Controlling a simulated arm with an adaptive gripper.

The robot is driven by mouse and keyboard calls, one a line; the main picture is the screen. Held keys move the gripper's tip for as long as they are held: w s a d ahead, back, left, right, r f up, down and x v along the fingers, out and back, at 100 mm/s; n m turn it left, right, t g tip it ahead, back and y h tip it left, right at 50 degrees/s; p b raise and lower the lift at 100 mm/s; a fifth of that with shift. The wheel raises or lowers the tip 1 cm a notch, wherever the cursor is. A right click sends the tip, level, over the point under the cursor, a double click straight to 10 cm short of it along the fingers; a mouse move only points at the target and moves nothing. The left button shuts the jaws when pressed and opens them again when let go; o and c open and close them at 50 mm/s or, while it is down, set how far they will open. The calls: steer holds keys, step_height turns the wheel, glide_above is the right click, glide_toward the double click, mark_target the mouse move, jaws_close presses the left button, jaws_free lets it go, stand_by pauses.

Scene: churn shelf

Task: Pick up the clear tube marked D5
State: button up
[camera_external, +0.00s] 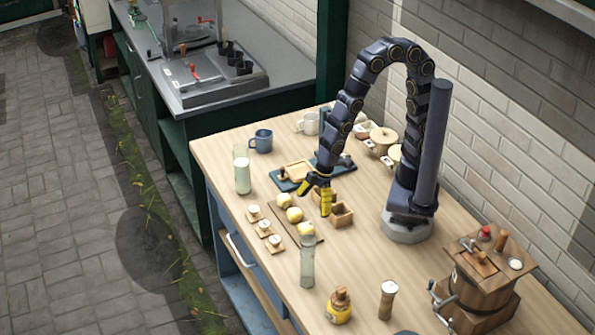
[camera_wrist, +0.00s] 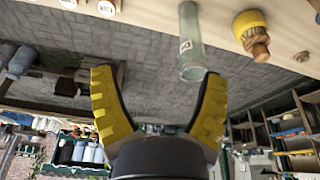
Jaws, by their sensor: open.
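A clear tube (camera_external: 307,262) stands upright near the table's front edge. It also shows in the wrist view (camera_wrist: 190,45), bearing a small label whose marking is too small to read surely. Another clear tube (camera_external: 242,172) with pale contents stands at the table's far left; its marking cannot be read.
A wooden churn (camera_external: 480,280) is at the right. A blue mug (camera_external: 262,141) stands at the back.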

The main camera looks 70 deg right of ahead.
steer(key=n+y, duration=0.2)
glide_toward(303, 260)
steer(key=shift+h, duration=0.3)
steer(key=shift+x, duration=3.8)
steer(key=shift+a, duration=0.1)
steer(key=c, duration=1.2)
